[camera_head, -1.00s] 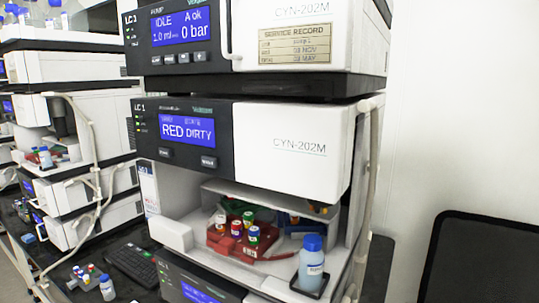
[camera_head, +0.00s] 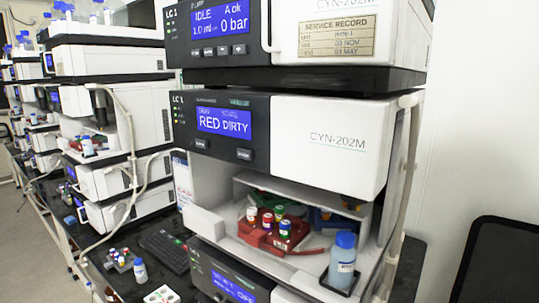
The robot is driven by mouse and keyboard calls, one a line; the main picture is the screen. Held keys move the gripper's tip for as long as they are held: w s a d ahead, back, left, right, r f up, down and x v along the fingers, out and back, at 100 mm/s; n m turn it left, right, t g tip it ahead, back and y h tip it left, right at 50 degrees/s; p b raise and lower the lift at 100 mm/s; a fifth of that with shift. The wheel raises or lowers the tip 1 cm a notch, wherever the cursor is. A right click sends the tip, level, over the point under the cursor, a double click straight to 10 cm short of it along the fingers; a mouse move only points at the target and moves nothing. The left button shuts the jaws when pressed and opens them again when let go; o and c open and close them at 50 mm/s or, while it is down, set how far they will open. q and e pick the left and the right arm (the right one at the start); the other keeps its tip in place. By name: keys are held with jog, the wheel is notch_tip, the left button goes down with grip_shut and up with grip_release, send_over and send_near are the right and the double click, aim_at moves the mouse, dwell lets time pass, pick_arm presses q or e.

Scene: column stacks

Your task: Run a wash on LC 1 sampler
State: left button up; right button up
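The LC 1 sampler (camera_head: 330,135) is the middle unit of the nearest stack, with a white front and a dark left panel. Its blue display (camera_head: 223,121) shows large words that read RED DIRTY; the smaller line above is too blurred to read. Two dark buttons, a left one (camera_head: 201,143) and a right one (camera_head: 244,154), sit below the display. Under the panel is an open bay with a red rack (camera_head: 272,235) holding several colour-capped vials. A blue-capped bottle (camera_head: 342,262) stands in a dark holder at the bay's front right. Neither gripper is in view.
The LC 1 pump (camera_head: 218,22) above shows IDLE, A ok and 0 bar. A service record plate (camera_head: 337,37) is on its front. A keyboard (camera_head: 165,250), small bottle (camera_head: 140,271) and white tray (camera_head: 162,294) lie on the bench. More stacks (camera_head: 110,110) recede left. A dark panel (camera_head: 497,262) stands right.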

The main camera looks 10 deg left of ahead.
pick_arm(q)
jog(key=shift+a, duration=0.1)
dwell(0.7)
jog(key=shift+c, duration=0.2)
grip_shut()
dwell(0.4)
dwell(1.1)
